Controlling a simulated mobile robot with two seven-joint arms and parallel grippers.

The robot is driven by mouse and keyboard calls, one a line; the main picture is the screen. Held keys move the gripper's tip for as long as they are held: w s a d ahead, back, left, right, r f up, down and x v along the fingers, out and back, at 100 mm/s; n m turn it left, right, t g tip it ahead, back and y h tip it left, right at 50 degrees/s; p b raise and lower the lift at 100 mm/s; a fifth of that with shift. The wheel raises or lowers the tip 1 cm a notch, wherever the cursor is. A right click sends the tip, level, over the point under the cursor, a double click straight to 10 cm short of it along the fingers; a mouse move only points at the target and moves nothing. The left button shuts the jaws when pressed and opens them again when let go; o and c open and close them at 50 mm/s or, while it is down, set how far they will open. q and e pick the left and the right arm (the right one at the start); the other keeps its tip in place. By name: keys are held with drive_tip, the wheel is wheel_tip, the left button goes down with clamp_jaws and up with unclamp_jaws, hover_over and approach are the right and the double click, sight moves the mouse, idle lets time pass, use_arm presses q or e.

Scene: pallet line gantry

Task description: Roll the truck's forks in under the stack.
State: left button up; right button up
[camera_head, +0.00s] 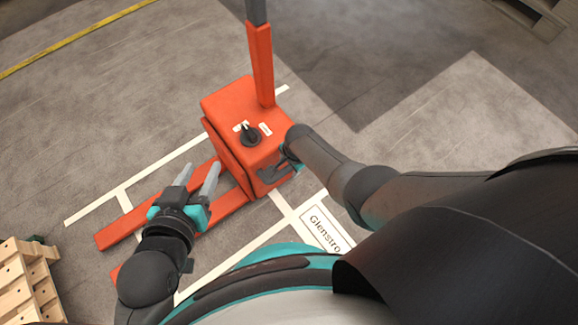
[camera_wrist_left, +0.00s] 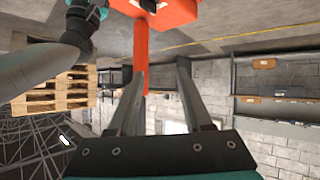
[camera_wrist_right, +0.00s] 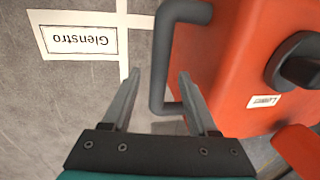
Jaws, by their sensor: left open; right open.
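The orange truck (camera_head: 238,125) stands on the grey floor, its two forks (camera_head: 120,232) pointing left. A grey side handle (camera_wrist_right: 160,60) stands out from its body. My right gripper (camera_head: 282,166) is open at this handle; in the right wrist view (camera_wrist_right: 158,88) the handle's near end shows between the spread fingers, and contact cannot be told. My left gripper (camera_head: 194,178) is open and empty above the forks, and it hides part of them. The stack of wooden pallets (camera_head: 22,285) is at the lower left, cut off by the frame; it also shows in the left wrist view (camera_wrist_left: 60,92).
A black knob (camera_head: 250,134) sits on the truck's top, with an upright mast (camera_head: 261,60) behind it. White floor lines surround the truck, and a "Glenstro" label (camera_head: 325,228) lies beside it. Bare floor separates the fork tips from the stack. A yellow line (camera_head: 75,38) crosses the far floor.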

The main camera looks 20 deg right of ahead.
use_arm(q)
drive_tip(key=shift+w+d+r+t+h+b, duration=0.1)
drive_tip(key=shift+d+r+t+h+b, duration=0.15)
drive_tip(key=shift+d+t, duration=0.2)
drive_tip(key=shift+w+d+r+t+h+b, duration=0.15)
drive_tip(key=shift+d+t+h, duration=0.1)
drive_tip(key=shift+d+t, duration=0.15)
use_arm(e)
drive_tip(key=shift+w+f, duration=0.1)
drive_tip(key=shift+f, duration=0.4)
use_arm(q)
drive_tip(key=shift+s, duration=0.1)
use_arm(e)
clamp_jaws()
idle(0.6)
